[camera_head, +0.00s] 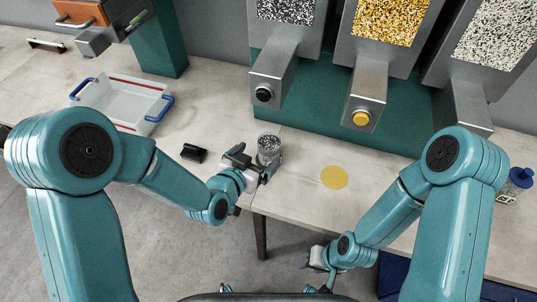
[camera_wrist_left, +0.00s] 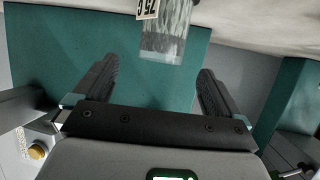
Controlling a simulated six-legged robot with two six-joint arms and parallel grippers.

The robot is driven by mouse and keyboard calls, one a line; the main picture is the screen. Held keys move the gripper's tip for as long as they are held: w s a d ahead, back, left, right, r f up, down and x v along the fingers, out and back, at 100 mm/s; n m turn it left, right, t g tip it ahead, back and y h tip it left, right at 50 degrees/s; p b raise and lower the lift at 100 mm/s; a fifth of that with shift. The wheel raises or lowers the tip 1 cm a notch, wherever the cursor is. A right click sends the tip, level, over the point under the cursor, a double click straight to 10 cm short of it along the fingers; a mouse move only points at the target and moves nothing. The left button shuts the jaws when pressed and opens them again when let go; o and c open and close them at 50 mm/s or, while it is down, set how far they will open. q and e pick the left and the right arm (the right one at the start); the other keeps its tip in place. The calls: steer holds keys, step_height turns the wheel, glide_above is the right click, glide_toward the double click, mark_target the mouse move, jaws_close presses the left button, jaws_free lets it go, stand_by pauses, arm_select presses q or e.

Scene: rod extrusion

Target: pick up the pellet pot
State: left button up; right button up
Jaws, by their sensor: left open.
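The pellet pot (camera_head: 269,151) is a clear container with speckled black and white pellets, upright on the table's front part, below the black-button dispenser. In the left wrist view the pot (camera_wrist_left: 166,42) shows beyond the fingertips with a label marked "75 G" at its upper end. My left gripper (camera_head: 257,171) is open and close to the pot; in the wrist view its fingers (camera_wrist_left: 157,72) stand to either side of the pot's line, with the pot ahead of them. Whether they touch it, I cannot tell. My right gripper (camera_head: 317,261) is low, near the table's front edge; its jaws are unclear.
A black-button dispenser (camera_head: 272,75), a yellow-button dispenser (camera_head: 361,92) and a third dispenser (camera_head: 465,105) stand at the back. A yellow disc (camera_head: 334,177) marks the table. A white tray (camera_head: 125,98), a black block (camera_head: 193,153) and a blue-lidded jar (camera_head: 519,180) are nearby.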

mark_target(266, 149)
arm_select(q)
steer(key=x, duration=0.4)
steer(key=shift+s+d+r+p, duration=0.1)
steer(key=shift+d+r+p, duration=0.1)
steer(key=shift+p, duration=0.1)
steer(key=p+x, duration=0.1)
steer(key=x, duration=0.4)
steer(key=shift+a+p, duration=0.2)
steer(key=shift+p, duration=0.2)
steer(key=shift+w+d+f, duration=0.1)
steer(key=shift+w+f, duration=0.15)
steer(key=shift+w, duration=0.25)
steer(key=shift+r, duration=0.1)
steer(key=c, duration=1.6)
steer(key=shift+o, duration=0.2)
